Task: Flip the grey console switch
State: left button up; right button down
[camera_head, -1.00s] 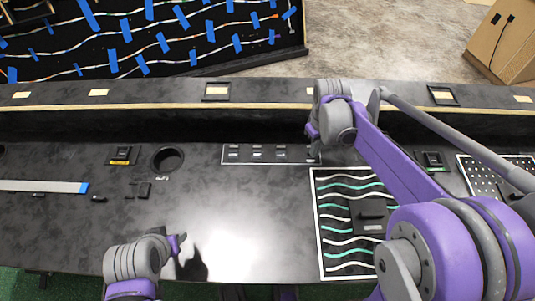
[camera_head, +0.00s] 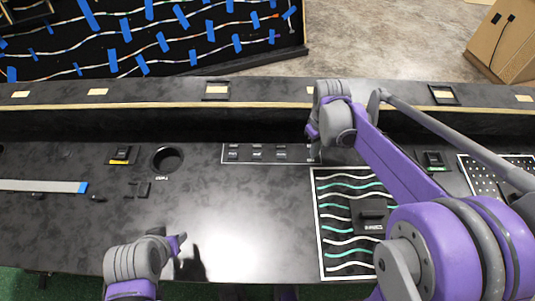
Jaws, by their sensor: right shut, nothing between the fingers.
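A white-outlined panel (camera_head: 268,161) with several small grey switch-like parts (camera_head: 257,149) lies in the middle of the dark console. I cannot tell from their look which part is the grey switch, or its position. My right gripper (camera_head: 313,138) is at the right end of this panel, pointing down. It is shut and empty; its wrist hides part of the panel's end, and I cannot tell whether it touches anything. My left gripper (camera_head: 180,243) is low at the left, over the console's front part, away from the panel; its jaw opening is unclear.
A panel with wavy white and green lines (camera_head: 345,250) holds a dark box (camera_head: 371,216). A round hole (camera_head: 167,158), a yellow-marked box (camera_head: 122,154) and a grey strip with a blue end (camera_head: 45,186) lie left. A raised ledge (camera_head: 150,94) runs behind. The middle front is clear.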

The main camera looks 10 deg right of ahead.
pick_arm(q)
jog(key=shift+s+f+b, duration=0.1)
jog(key=shift+f+b, duration=0.55)
jog(key=shift+f, duration=0.1)
pick_arm(e)
jog(key=shift+f, duration=1.1)
jog(key=shift+f, duration=0.1)
jog(key=shift+w, duration=0.15)
jog(key=shift+w+d, duration=0.15)
jog(key=shift+w, duration=0.4)
jog(key=shift+w+d, duration=0.15)
jog(key=shift+w, duration=0.4)
pick_arm(q)
jog(key=r+p, duration=0.4)
jog(key=r, duration=0.1)
jog(key=shift+w+p, duration=0.4)
pick_arm(e)
notch_tip(320, 180, up, 7)
jog(key=shift+s, duration=0.4)
jog(key=shift+a, duration=0.1)
